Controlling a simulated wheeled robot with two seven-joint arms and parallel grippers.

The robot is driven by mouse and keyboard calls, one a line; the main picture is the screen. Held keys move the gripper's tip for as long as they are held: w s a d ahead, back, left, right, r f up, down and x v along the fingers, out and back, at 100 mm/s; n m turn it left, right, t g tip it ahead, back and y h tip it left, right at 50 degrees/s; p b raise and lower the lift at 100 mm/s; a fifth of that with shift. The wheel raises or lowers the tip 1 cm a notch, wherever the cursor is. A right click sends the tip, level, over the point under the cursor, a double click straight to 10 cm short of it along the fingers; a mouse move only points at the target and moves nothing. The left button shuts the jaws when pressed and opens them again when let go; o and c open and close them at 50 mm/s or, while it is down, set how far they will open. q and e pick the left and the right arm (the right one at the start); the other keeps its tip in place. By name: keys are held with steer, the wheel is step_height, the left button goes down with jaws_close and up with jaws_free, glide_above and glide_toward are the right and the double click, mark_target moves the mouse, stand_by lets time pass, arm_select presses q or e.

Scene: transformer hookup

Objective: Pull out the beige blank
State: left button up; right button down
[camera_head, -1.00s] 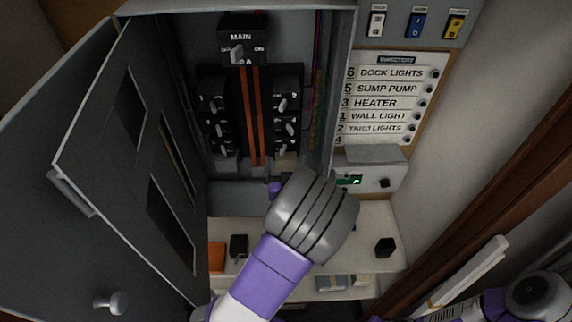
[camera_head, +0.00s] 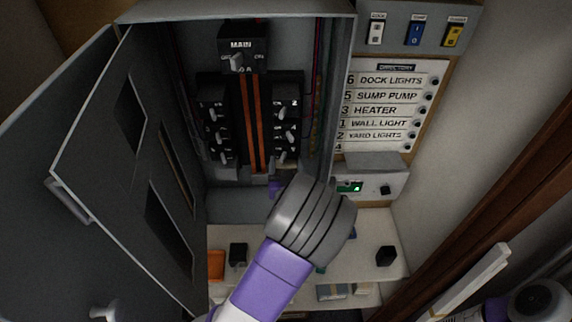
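The beige blank (camera_head: 286,169) shows as a small pale patch at the foot of the right breaker column, inside the open grey panel. My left arm comes up from the bottom, and its dark wrist covers the area just below the blank. A purple part of my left gripper (camera_head: 276,187) shows just under and beside the blank. The fingertips are mostly hidden behind the wrist, so I cannot tell whether they touch or grip it. My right arm shows only as a part at the lower right; its gripper is out of view.
The panel door (camera_head: 130,160) stands open at the left. The main breaker (camera_head: 242,47) sits above two breaker columns. A directory board (camera_head: 385,105) and a small box with a green display (camera_head: 370,187) are at the right. Below is a pale shelf (camera_head: 365,235) with small dark parts and an orange block (camera_head: 216,265).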

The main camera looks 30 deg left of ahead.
arm_select(q)
steer(key=c, duration=0.7)
steer(key=shift+s+d, duration=0.15)
steer(key=shift+s, duration=0.05)
steer(key=shift+s+d, duration=0.25)
steer(key=shift+s, duration=0.15)
steer(key=shift+v, duration=1)
steer(key=shift+d, duration=0.1)
